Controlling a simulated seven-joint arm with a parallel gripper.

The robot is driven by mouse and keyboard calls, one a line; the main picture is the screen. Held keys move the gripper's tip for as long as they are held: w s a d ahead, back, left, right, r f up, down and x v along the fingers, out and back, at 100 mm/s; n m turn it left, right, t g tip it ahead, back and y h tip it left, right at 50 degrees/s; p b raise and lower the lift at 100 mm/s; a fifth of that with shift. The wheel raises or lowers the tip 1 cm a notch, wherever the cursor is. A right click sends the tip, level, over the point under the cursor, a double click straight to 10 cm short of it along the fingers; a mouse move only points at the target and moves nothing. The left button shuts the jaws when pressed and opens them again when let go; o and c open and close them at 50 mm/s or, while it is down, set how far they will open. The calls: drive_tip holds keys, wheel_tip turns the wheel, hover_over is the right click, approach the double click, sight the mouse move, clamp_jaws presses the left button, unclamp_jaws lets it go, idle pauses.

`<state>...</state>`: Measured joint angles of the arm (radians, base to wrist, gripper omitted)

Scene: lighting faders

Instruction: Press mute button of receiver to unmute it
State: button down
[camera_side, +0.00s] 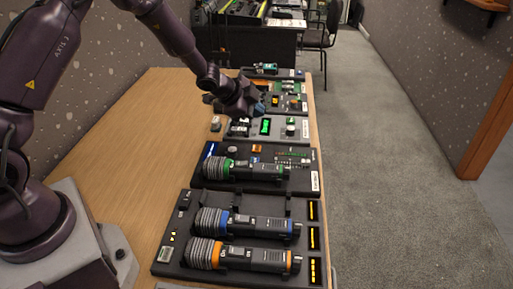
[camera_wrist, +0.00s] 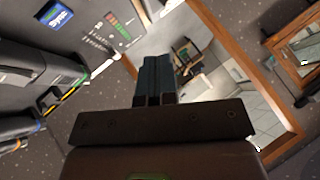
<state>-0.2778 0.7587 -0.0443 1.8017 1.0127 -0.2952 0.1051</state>
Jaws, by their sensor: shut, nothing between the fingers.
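A dark panel with a green-ringed handheld microphone (camera_side: 245,171) lying on it looks like the receiver (camera_side: 312,180). It has a blue-lit display, a small orange-lit button (camera_side: 258,148) and a row of small coloured lights. Which control is the mute button cannot be read. My gripper (camera_side: 258,107) is shut and empty, above the row of devices and behind this panel in the side view. In the wrist view its fingers (camera_wrist: 155,78) are together. The blue display (camera_wrist: 56,15) and a coloured light meter (camera_wrist: 118,25) show at the upper left, apart from the fingers.
A grey unit with a green screen (camera_side: 265,127) stands just behind the panel, close to my gripper. A charging dock (camera_side: 185,240) with blue-ringed (camera_side: 245,223) and orange-ringed (camera_side: 240,256) microphones is in front. The wooden table (camera_side: 120,110) is clear at left.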

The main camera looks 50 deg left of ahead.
sight(256, 149)
drive_tip(key=shift+d+r, duration=0.1)
drive_tip(key=shift+d, duration=0.05)
drive_tip(key=shift+f, duration=4.45)
drive_tip(key=shift+f, duration=0.15)
drive_tip(key=shift+f, duration=0.25)
drive_tip(key=shift+f, duration=0.35)
drive_tip(key=shift+r, duration=0.75)
